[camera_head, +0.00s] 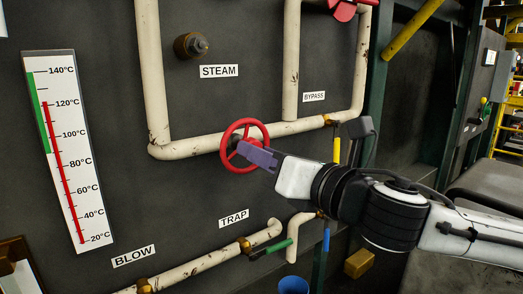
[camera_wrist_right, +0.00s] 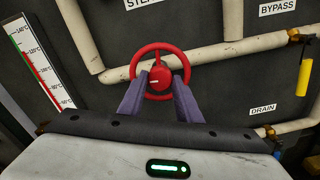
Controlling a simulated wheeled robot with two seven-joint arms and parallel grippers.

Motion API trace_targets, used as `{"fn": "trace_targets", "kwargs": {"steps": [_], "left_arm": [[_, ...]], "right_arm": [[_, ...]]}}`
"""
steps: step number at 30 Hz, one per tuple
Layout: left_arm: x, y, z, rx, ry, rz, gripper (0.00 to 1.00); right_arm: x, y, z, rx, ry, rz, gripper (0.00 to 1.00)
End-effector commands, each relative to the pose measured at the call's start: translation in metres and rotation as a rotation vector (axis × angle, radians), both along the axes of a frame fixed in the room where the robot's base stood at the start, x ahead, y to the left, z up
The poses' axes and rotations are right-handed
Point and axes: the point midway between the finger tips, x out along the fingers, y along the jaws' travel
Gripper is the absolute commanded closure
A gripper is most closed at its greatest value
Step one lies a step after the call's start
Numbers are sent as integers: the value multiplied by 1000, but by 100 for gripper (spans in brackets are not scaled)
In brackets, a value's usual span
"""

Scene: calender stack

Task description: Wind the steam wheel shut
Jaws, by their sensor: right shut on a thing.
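The red steam wheel (camera_head: 224,146) sits on the cream pipe below the STEAM label (camera_head: 219,71). It also shows in the right wrist view (camera_wrist_right: 173,62), face on, with a white mark near its hub. My right gripper (camera_head: 244,149) reaches in from the right, and its purple fingers are shut on the wheel. In the right wrist view the two fingers (camera_wrist_right: 160,82) come up on either side of the hub and cover the lower rim. My left gripper is not in view.
A thermometer board (camera_head: 62,150) hangs at left, its red bar near 120°C. Yellow (camera_head: 336,150), green (camera_head: 278,247) and blue (camera_head: 326,238) levers are near my right arm. Another red handle (camera_head: 344,10) is at the top.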

Motion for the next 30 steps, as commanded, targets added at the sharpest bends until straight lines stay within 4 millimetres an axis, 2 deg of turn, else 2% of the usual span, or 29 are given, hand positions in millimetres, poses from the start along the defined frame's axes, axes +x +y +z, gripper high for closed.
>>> {"fn": "trace_targets", "kwargs": {"steps": [12, 30], "left_arm": [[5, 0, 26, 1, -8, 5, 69], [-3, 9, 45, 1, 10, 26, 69]], "right_arm": [[0, 0, 2, 301, 222, 0, 91], [0, 1, 2, 763, 558, 0, 91]]}}
